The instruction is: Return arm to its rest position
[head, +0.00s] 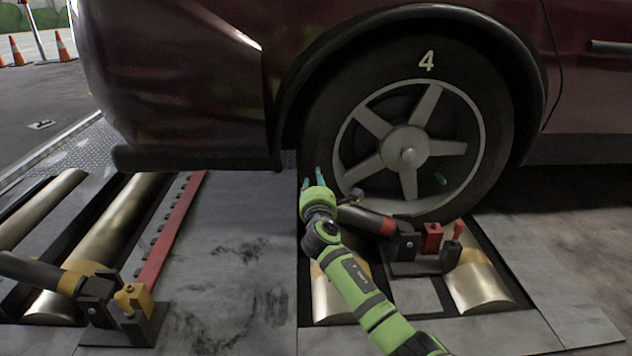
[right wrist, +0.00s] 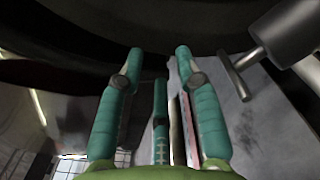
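My right arm (head: 360,290), green and black, reaches up from the bottom of the head view. My right gripper (head: 312,178) is at the lower left edge of the tire marked 4 (head: 488,120). Its teal fingers point up. In the right wrist view the fingers (right wrist: 160,52) stand apart with nothing between them, and the dark tire fills the top. Whether a fingertip touches the tire cannot be told. My left arm and gripper are not in view.
A black lever with a red band (head: 366,219) lies just right of my right gripper, below the wheel. A grey T-shaped metal end (right wrist: 285,42) is close at right in the wrist view. Brass rollers (head: 482,288) and a yellow-banded lever (head: 32,270) are nearby. The plate left of the arm (head: 235,260) is clear.

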